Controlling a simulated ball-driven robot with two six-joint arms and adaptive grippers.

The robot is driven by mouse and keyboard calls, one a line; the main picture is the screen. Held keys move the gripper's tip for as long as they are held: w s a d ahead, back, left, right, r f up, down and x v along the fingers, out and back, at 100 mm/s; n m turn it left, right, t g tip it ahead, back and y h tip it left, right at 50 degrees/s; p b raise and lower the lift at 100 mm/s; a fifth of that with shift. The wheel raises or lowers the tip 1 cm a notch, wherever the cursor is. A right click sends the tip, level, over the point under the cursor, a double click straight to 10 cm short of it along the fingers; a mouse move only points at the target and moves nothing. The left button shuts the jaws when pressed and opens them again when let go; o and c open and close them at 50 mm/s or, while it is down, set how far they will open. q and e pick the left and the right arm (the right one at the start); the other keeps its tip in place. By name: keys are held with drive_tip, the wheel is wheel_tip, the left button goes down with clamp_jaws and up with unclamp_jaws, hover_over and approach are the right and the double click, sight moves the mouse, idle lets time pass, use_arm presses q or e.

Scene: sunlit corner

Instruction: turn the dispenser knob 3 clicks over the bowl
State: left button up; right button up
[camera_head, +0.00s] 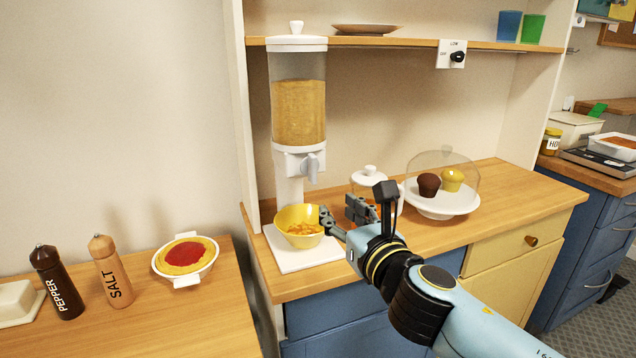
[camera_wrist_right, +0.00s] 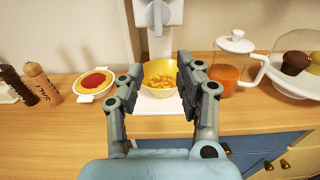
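My right gripper (camera_head: 342,215) is open and empty, beside the bowl and below the knob. My left gripper is in neither view.
A lidded glass jar (camera_wrist_right: 228,72) with orange contents stands right of the bowl. A domed cake stand (camera_head: 442,200) holds two muffins. A pepper mill (camera_head: 58,284), salt mill (camera_head: 110,272) and dish of pasta (camera_head: 185,282) are on the left counter. A shelf (camera_head: 400,43) runs above.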

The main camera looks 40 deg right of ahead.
sight(315, 169)
drive_tip(key=w+r, duration=0.1)
drive_tip(key=w, duration=0.2)
drive_tip(key=w+d+r+p, duration=0.1)
drive_tip(key=w, duration=0.3)
drive_tip(key=w+d+r, duration=0.1)
drive_tip(key=w, duration=0.2)
drive_tip(key=shift+w+d+r+p, duration=0.15)
drive_tip(key=shift+w+d+p, duration=0.1)
drive_tip(key=shift+w+p, duration=0.1)
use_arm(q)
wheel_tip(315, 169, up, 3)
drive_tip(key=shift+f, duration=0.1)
use_arm(e)
clamp_jaws()
